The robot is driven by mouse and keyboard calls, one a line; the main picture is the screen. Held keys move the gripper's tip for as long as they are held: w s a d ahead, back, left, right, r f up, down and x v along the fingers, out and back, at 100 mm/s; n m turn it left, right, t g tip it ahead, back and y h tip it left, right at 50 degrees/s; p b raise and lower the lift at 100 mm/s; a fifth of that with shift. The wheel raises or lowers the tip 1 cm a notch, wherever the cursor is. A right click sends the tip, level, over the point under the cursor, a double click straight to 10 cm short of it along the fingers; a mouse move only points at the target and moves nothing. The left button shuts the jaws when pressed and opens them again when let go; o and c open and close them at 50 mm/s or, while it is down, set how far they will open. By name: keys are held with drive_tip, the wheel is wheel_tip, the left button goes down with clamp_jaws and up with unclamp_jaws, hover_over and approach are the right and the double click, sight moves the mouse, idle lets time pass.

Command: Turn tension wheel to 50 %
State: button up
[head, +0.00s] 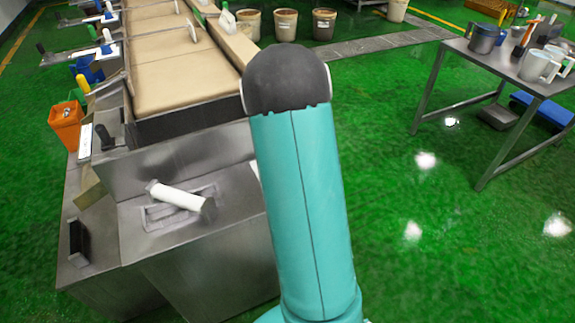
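I cannot pick out for certain which part is the tension wheel. A steel machine (190,250) with a long tan belt or drum surface (180,75) stands on the left. A small pale disc (192,28) stands upright at its right side, farther back. A black handle (104,137) sticks out at its near left corner. A white cylinder (178,196) lies across a recess in the steel top at the front. My teal arm with its dark rounded joint rises through the middle and hides part of the machine's right side. My gripper is out of the picture.
A steel table (455,47) with several mugs stands at the right. Brown buckets (286,25) stand in a row at the back. An orange bin (66,122) is left of the machine. The glossy green floor (420,260) is clear at the right front.

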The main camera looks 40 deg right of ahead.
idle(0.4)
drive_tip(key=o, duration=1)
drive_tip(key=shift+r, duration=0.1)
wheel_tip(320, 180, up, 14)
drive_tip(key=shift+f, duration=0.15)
